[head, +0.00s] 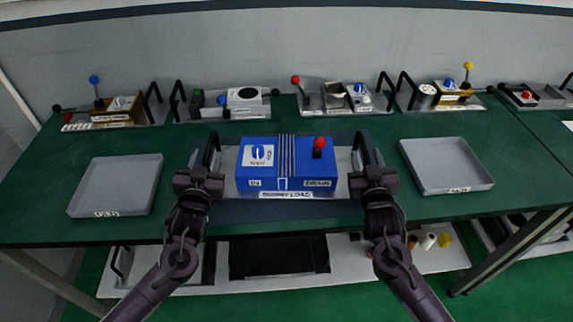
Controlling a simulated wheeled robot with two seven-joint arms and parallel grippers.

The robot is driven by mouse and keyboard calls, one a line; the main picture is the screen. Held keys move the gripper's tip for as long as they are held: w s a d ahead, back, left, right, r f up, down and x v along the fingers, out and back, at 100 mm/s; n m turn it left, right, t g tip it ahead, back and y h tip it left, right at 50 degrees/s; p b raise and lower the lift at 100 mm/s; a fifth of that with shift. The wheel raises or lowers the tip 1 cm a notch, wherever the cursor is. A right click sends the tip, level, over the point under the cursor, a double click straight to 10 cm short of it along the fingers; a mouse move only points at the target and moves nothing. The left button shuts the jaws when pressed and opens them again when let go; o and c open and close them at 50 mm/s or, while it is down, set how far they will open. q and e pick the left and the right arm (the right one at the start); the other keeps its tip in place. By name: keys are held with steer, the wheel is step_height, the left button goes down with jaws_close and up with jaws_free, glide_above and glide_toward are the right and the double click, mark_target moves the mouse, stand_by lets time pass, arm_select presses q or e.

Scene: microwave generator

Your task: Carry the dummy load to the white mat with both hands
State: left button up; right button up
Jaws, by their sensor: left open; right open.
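My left gripper (203,172) is open at the left handle (213,146). My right gripper (370,172) is open at the right handle (362,148). The grippers hide the lower handles, so I cannot tell whether they touch. I cannot make out the white mat for certain.
A grey tray (118,178) lies left of the load, another (447,158) right. Several handled modules, such as one with a blue knob (115,112), line the back. A second table (545,128) adjoins at the right. A shelf (345,268) runs underneath.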

mark_target(208, 149)
arm_select(q)
steer(key=shift+w, duration=1.5)
arm_select(e)
steer(key=shift+w, duration=1.45)
arm_select(q)
jaws_close()
arm_select(e)
jaws_close()
